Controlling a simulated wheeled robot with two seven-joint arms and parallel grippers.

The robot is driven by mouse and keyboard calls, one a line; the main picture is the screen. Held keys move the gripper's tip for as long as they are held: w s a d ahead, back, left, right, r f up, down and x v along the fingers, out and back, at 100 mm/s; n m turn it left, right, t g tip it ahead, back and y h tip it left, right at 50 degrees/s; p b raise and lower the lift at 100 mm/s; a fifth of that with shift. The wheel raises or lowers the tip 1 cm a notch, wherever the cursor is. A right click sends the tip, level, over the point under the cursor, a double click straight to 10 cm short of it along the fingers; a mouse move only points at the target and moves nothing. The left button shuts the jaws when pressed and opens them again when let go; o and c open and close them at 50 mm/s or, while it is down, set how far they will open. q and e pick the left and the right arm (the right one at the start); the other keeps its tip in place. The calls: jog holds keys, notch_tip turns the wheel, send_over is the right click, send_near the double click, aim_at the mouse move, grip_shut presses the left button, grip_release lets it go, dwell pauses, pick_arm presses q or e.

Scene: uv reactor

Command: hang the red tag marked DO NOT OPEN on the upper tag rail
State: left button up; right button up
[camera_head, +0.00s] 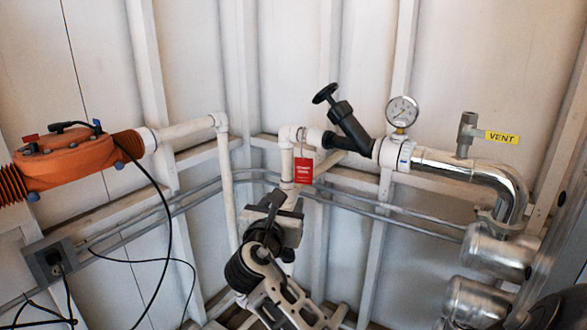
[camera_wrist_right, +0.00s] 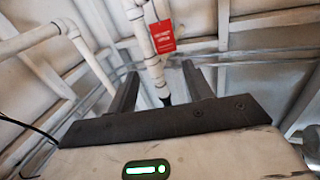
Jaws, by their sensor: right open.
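The red tag (camera_head: 304,170) hangs upright by a thin string beside the white vertical pipe, below the black valve; what the string is looped on is too small to tell. It also shows in the right wrist view (camera_wrist_right: 162,38), beyond the fingers and above their tips. Two thin grey rails (camera_head: 400,209) run one above the other along the walls behind it; I cannot tell whether the upper one is the tag rail. My right gripper (camera_head: 280,196) is open and empty, below and left of the tag. It also shows in the right wrist view (camera_wrist_right: 160,70). My left gripper is out of view.
The white pipe (camera_wrist_right: 141,35) stands close beyond the right gripper. The black valve (camera_head: 346,122), gauge (camera_head: 402,111) and silver pipe (camera_head: 460,168) are at the right. An orange unit (camera_head: 75,160) with hanging black cables is at the left.

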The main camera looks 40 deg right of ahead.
send_near(303, 164)
jog(key=x, duration=0.2)
jog(key=shift+h, duration=0.3)
jog(key=shift+f+b+x, duration=0.1)
jog(key=shift+b+x, duration=0.15)
jog(key=shift+x, duration=1.15)
jog(key=shift+f+b+x, duration=0.15)
jog(key=shift+b+x, duration=0.05)
jog(key=shift+x, duration=1.2)
jog(key=c, duration=0.7)
jog(key=shift+r, duration=0.1)
